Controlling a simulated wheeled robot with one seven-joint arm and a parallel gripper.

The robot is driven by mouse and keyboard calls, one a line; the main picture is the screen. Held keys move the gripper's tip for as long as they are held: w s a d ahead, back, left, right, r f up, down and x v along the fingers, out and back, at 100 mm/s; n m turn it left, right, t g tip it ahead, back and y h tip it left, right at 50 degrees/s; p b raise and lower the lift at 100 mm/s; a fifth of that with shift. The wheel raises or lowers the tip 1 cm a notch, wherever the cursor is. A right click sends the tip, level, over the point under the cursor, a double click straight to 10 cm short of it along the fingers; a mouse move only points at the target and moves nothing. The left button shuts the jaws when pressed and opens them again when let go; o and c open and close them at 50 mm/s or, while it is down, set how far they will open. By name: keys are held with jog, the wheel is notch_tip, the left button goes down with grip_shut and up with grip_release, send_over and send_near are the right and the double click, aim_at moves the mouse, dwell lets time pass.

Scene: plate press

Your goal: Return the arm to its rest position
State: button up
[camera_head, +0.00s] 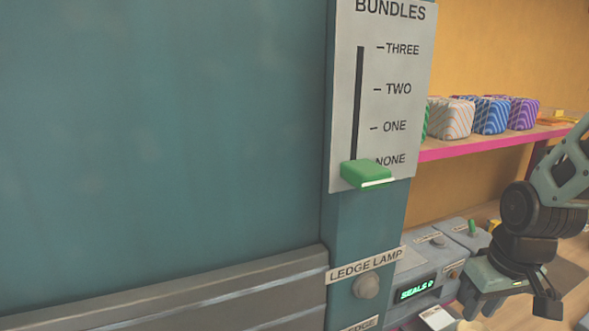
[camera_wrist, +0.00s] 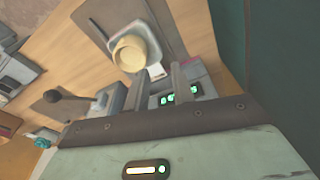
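My gripper (camera_head: 510,298) is at the lower right of the head view, in front of the grey device with the green "SEALS 0" display (camera_head: 416,289). Its two fingers stand apart with nothing seen between them. In the wrist view the fingers of my gripper (camera_wrist: 160,88) also show spread, over the device's green display (camera_wrist: 180,97). My arm comes in from the right edge of the head view, bent above the gripper; most of it is out of frame.
A teal machine (camera_head: 160,130) fills the left, with a "BUNDLES" scale whose green slider (camera_head: 366,173) sits at NONE. A "LEDGE LAMP" knob (camera_head: 366,286) is below. Striped bundles (camera_head: 450,118) stand on a shelf (camera_head: 480,144). A cream cup (camera_wrist: 130,53) shows in the wrist view.

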jog(key=s+a+r+n, duration=0.2)
jog(key=s+a+r, duration=0.2)
jog(key=s+a, duration=0.3)
jog(key=a, duration=0.4)
jog(key=shift+s+a+n, duration=0.15)
jog(key=shift+s+n, duration=0.15)
jog(key=shift+n, duration=0.1)
jog(key=s+a+n, duration=0.1)
jog(key=s+a, duration=0.1)
jog(key=s+a+n+g, duration=0.1)
jog(key=s+a, duration=0.1)
jog(key=s, duration=0.1)
jog(key=s+a+n, duration=0.1)
jog(key=s+a, duration=0.1)
jog(key=shift+s+a+r+g, duration=0.25)
jog(key=shift+s+r+g, duration=0.05)
jog(key=shift+r, duration=0.1)
jog(key=c, duration=0.4)
jog(key=shift+s+a+n, duration=0.1)
jog(key=shift+s+n, duration=0.15)
jog(key=shift+n, duration=0.05)
grip_shut()
jog(key=shift+w, duration=0.1)
